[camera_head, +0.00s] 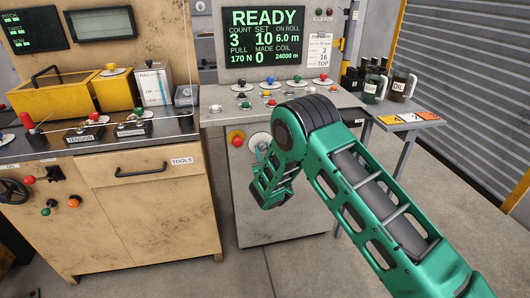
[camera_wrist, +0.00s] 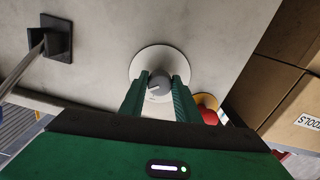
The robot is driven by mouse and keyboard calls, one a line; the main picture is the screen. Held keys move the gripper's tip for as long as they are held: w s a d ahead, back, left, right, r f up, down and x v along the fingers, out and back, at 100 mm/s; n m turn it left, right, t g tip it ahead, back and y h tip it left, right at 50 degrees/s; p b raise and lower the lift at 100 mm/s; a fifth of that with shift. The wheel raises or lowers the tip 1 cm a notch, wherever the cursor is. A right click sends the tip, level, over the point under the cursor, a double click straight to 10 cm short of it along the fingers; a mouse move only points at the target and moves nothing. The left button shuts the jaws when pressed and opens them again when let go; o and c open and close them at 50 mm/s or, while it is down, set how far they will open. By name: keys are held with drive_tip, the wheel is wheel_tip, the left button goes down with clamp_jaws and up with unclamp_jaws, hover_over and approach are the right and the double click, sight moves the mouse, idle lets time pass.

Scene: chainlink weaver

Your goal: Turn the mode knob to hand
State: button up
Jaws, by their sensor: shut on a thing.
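In the head view the white plate (camera_head: 259,140) shows on the cabinet front, just above my green hand, which partly hides the knob area.
A red and yellow stop button (camera_head: 236,138) sits close beside the plate; it also shows in the wrist view (camera_wrist: 208,112). A tools drawer (camera_head: 150,170) is to the left. Above, the console top (camera_head: 225,115) carries several small knobs below a READY screen (camera_head: 263,36).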

drive_tip(key=n, duration=0.5)
drive_tip(key=shift+d, duration=0.1)
drive_tip(key=shift+n, duration=2.4)
drive_tip(key=o, duration=1)
drive_tip(key=shift+o, duration=0.2)
drive_tip(key=v, duration=1)
drive_tip(key=shift+s, duration=0.25)
drive_tip(key=shift+r, duration=0.1)
